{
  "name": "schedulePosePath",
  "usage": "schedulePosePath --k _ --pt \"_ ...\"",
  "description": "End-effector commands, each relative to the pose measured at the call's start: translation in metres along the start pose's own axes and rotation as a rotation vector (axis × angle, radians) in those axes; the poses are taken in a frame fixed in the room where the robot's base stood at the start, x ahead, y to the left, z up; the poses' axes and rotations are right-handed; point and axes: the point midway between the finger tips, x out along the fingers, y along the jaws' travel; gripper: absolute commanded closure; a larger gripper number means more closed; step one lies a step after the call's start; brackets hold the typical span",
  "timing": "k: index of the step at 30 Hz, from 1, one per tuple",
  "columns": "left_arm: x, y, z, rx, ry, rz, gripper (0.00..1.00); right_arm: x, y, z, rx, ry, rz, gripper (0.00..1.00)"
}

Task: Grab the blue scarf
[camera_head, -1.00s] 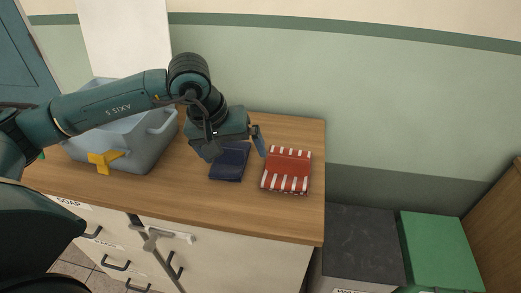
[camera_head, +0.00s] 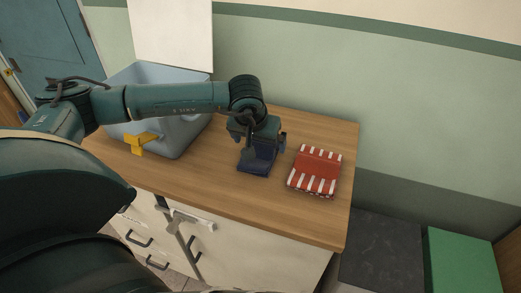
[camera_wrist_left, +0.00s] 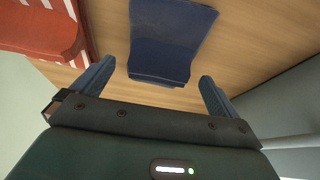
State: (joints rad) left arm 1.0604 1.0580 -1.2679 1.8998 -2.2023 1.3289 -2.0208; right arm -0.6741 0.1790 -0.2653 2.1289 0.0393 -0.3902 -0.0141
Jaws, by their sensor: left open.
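The blue scarf (camera_head: 256,163) is a folded dark blue cloth lying on the wooden counter. Its far part is hidden behind my left gripper in the head view. My left gripper (camera_head: 257,146) is over the scarf and open. In the left wrist view the scarf (camera_wrist_left: 168,42) lies ahead, between the lines of the two spread fingers (camera_wrist_left: 152,85), with nothing held between them. I cannot tell the exact height of the fingers above the counter. My right gripper is not in view.
A folded red cloth with white stripes (camera_head: 316,170) lies to the right of the scarf, and also shows in the left wrist view (camera_wrist_left: 45,32). A grey-blue tub (camera_head: 188,134) with a yellow part (camera_head: 142,142) stands left. The counter (camera_head: 225,195) is clear in front.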

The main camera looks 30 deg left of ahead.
Motion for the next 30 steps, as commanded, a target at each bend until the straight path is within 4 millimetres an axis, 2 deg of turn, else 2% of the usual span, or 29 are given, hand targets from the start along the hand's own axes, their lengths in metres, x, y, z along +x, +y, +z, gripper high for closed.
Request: schedulePosePath --k 3,6,14,30 --pt "0.017 0.001 0.0 -0.002 -0.002 -0.001 0.01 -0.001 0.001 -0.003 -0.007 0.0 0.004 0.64" --pt "0.025 0.001 0.001 -0.001 -0.002 0.0 0.01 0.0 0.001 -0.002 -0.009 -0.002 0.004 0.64" --pt "0.027 0.001 0.001 -0.001 -0.001 0.001 0.02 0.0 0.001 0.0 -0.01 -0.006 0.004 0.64" --pt "0.026 0.001 0.0 -0.001 0.0 0.001 0.46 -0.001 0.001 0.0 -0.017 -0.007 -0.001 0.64"
